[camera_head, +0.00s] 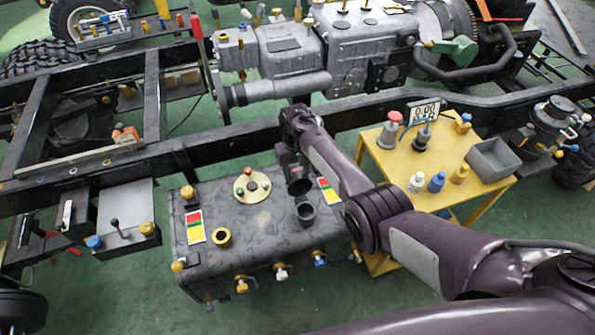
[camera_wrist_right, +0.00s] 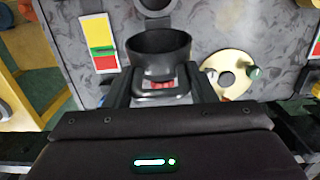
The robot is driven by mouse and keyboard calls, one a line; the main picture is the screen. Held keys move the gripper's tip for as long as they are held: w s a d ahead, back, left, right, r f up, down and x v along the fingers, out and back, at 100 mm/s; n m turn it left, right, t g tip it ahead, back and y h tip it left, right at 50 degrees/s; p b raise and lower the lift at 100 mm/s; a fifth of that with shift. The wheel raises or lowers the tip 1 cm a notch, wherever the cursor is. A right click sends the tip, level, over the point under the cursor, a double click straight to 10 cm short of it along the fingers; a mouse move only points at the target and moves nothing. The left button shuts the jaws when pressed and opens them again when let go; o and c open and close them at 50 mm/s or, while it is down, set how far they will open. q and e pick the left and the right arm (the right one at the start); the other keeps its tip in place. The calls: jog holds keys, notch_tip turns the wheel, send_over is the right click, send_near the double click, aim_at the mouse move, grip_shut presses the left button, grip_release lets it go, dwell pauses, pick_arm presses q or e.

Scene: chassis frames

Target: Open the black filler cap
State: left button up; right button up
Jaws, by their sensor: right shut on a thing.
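The black filler cap (camera_wrist_right: 158,58) shows in the wrist view as a dark cup shape between the fingers of my right gripper (camera_wrist_right: 160,90). The gripper is shut on it. In the head view the cap (camera_head: 299,187) is at the end of my right arm, above the tank. The round black filler neck (camera_head: 306,214) is just in front of it, with its dark mouth uncovered; its rim (camera_wrist_right: 155,5) is cut off at the top of the wrist view. The cap looks apart from the mouth; whether a hinge joins them I cannot tell. My left gripper is out of view.
The dark tank (camera_head: 270,225) has a second, brass-coloured opening (camera_head: 221,237), a round cream plate (camera_head: 252,185) and several small valves along its front. A yellow table (camera_head: 400,165) with a gauge and fittings stands at right. A black chassis rail (camera_head: 230,138) runs behind.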

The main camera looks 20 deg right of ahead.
aim_at(295, 172)
jog(key=shift+w+f, duration=0.25)
dwell(0.3)
jog(key=o, duration=1.1)
jog(key=shift+o, duration=1.4)
jog(key=shift+w+f, duration=0.1)
jog(key=r, duration=0.8)
jog(key=shift+w, duration=0.3)
jog(key=shift+f, duration=0.1)
